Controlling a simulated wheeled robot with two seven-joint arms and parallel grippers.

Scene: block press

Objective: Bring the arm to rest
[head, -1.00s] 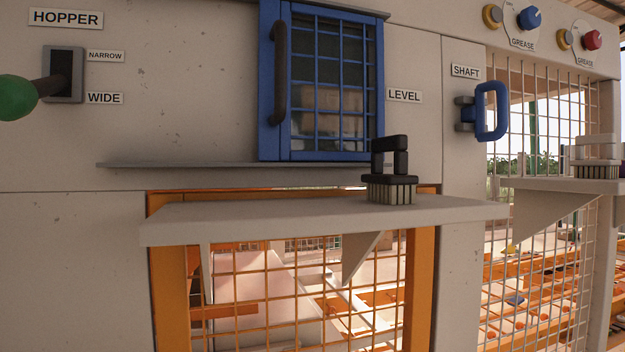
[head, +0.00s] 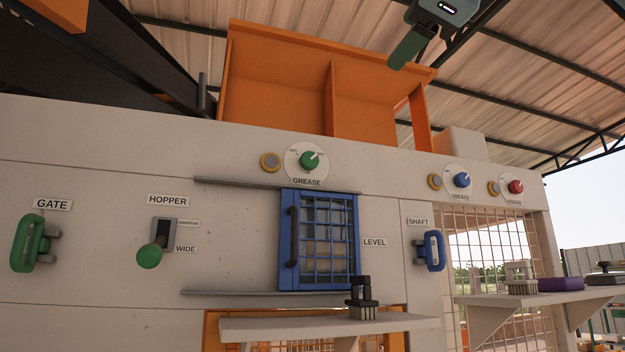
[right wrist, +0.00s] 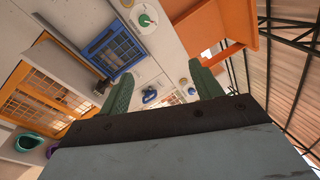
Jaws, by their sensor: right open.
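My right gripper (head: 408,48) is high at the top of the head view, in front of the roof and above the press wall. It points down and to the left, apart from everything. In the right wrist view its two green fingers are spread with nothing between them (right wrist: 161,70); the press wall lies beyond them. My left gripper is in neither view.
The wall carries a blue mesh window (head: 326,240), a green hopper lever (head: 149,256), a green gate handle (head: 30,243), a blue shaft handle (head: 434,251) and grease knobs. A brush (head: 362,298) stands on a shelf (head: 270,326). An orange hopper (head: 290,95) rises above.

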